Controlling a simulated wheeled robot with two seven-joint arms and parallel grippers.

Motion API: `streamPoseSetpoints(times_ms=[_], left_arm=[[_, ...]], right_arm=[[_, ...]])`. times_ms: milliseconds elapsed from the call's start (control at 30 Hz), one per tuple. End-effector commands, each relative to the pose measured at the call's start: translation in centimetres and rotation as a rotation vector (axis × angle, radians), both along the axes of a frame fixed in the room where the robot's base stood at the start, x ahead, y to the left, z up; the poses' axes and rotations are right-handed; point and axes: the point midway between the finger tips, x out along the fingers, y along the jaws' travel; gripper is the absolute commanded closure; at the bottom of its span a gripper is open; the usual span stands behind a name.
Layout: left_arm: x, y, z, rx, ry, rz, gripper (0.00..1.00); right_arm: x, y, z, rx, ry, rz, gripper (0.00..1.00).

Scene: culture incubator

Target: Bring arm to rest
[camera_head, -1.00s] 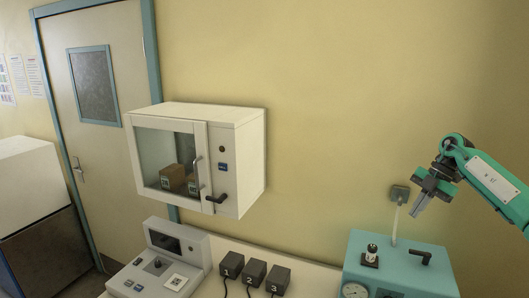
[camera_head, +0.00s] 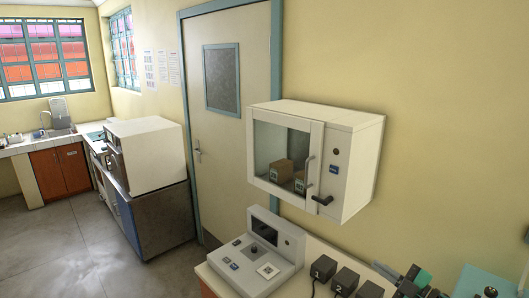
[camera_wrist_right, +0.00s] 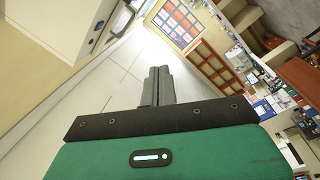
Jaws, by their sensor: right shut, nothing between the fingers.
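My right gripper (camera_head: 414,283) is at the bottom right edge of the head view, low in front of the bench and partly cut off by the frame. In the right wrist view its two grey fingers (camera_wrist_right: 157,86) are pressed together with nothing between them. They point over open floor. My left gripper is in neither view. The white incubator (camera_head: 335,160) is mounted on the wall with its glass door closed. Brown boxes (camera_head: 281,172) stand inside it behind the glass.
A control console (camera_head: 262,250) and three numbered black blocks (camera_head: 345,280) are on the bench below the incubator. A closed door (camera_head: 225,130) and a white appliance (camera_head: 145,155) stand to the left. The grey floor (camera_head: 80,250) at the left is clear.

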Motion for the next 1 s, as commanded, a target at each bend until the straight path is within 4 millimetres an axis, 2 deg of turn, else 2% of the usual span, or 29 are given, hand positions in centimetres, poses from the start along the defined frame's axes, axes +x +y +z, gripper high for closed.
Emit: streamPoseSetpoints(times_ms=[33, 100, 267, 367, 567, 700, 800, 1000], left_arm=[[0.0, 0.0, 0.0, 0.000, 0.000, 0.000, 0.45], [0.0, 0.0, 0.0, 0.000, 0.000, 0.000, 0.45], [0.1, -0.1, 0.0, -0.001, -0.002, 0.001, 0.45], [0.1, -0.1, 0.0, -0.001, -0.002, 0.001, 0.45], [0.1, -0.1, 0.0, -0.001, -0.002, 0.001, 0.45], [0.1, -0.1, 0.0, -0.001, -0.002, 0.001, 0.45], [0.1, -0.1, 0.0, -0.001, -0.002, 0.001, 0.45], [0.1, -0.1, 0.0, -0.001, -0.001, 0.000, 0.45]], right_arm=[[-0.6, 0.9, -0.7, 0.057, 0.010, -0.059, 1.00], [-1.2, 1.3, -1.5, 0.123, 0.032, -0.158, 1.00], [-3.6, 1.8, -4.4, 0.246, 0.144, -0.386, 1.00], [-5.8, 1.9, -6.7, 0.301, 0.253, -0.524, 1.00], [-12.2, 2.7, -12.2, 0.355, 0.554, -0.760, 1.00], [-18.1, 4.0, -15.6, 0.351, 0.809, -0.874, 1.00], [-22.1, 5.2, -17.2, 0.332, 0.975, -0.918, 1.00], [-28.3, 7.2, -18.7, 0.288, 1.225, -0.945, 1.00]])
